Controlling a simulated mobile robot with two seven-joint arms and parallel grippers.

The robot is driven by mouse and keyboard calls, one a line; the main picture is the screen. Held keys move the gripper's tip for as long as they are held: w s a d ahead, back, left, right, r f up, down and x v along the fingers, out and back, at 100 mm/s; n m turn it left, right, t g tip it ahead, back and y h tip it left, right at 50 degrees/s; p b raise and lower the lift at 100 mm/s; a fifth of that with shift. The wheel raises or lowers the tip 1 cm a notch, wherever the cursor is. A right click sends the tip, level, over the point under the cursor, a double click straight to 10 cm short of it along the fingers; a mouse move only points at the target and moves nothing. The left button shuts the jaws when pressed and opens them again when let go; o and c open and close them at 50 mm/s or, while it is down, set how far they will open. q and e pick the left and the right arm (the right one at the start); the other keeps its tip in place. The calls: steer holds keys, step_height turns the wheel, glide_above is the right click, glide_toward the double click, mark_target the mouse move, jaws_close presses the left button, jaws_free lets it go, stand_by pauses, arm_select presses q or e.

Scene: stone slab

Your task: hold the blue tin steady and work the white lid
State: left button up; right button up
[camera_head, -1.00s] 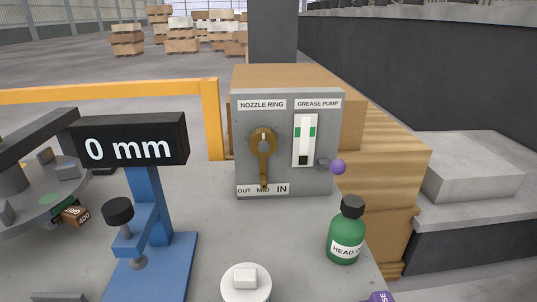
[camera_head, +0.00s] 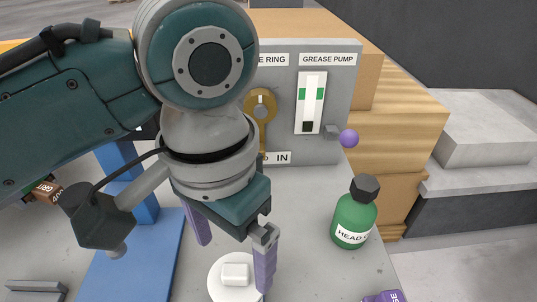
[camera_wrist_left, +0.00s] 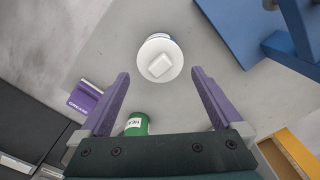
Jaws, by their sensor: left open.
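The white lid (camera_head: 228,292) is a round disc with a square raised knob, low in the middle of the head view. In the left wrist view the white lid (camera_wrist_left: 148,73) is near the top centre, with a sliver of blue at its upper edge; the rest of the tin is hidden under it. My left gripper (camera_head: 235,266) is open and points down over the lid, its purple fingers apart. I cannot tell if a finger touches the tin. My right gripper is in neither view.
A green bottle (camera_head: 354,215) with a dark cap stands to the right. A purple item (camera_head: 384,297) lies at the bottom right edge. A blue stand (camera_head: 135,262) is on the left. A grey panel (camera_head: 335,150) with a lever and slider stands behind.

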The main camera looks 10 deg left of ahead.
mark_target(237, 286)
arm_select(q)
step_height(237, 286, down, 10)
steer(key=shift+r+b, duration=0.1)
steer(key=shift+b, duration=1.05)
steer(key=c, duration=1.2)
steer(key=o, duration=1.2)
steer(key=shift+r, duration=0.1)
step_height(237, 286, up, 10)
steer(key=shift+f+p, duration=0.1)
steer(key=shift+p, duration=1.1)
